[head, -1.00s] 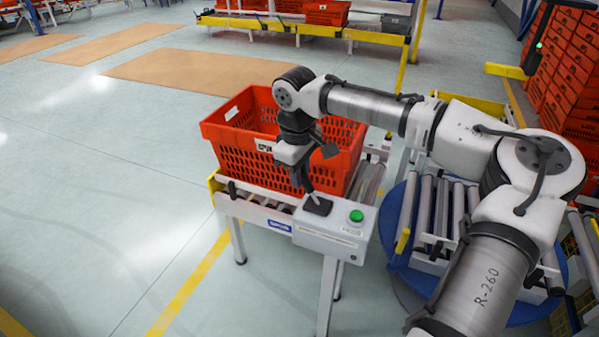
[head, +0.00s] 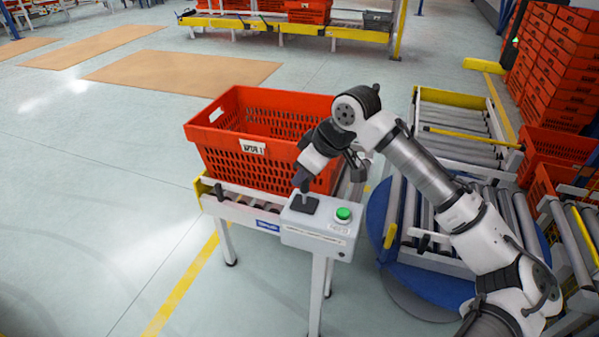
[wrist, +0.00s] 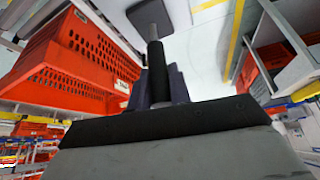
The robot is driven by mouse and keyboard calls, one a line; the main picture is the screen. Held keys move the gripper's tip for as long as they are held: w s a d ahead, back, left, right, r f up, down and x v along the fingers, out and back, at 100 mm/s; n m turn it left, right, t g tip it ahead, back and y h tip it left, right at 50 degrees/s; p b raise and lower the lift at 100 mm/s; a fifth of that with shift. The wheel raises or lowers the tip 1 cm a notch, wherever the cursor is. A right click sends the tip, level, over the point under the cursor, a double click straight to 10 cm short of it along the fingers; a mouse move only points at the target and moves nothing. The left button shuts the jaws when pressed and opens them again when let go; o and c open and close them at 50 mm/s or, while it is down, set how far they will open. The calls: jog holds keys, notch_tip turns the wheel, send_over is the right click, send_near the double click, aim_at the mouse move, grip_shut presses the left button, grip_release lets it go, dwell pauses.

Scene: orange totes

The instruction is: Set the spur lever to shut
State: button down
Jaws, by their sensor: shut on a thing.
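The spur lever (head: 304,197) is a short dark stick on a black square plate, on top of a light grey control box (head: 318,237). In the wrist view, the lever (wrist: 156,58) runs from its plate down between my fingers. My gripper (head: 303,181) comes down from the upper right and is shut on the lever's upper end. The fingers (wrist: 160,88) show dark around the grip in the wrist view. The lever looks close to upright in the head view; its exact tilt is hard to tell. Part of the handle is hidden by the fingers.
A green button (head: 343,214) sits right of the lever on the same box. A large orange tote (head: 235,155) stands on the roller conveyor just behind the box. A blue round turntable (head: 378,212) with rollers lies to the right. Open floor is at left.

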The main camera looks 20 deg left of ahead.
dwell(0.5)
jog(key=c, duration=1.3)
grip_release()
jog(key=shift+d+r, duration=0.1)
jog(key=b+v, duration=0.1)
jog(key=v, duration=1.2)
jog(key=shift+d+r, duration=0.2)
jog(key=shift+d, duration=0.15)
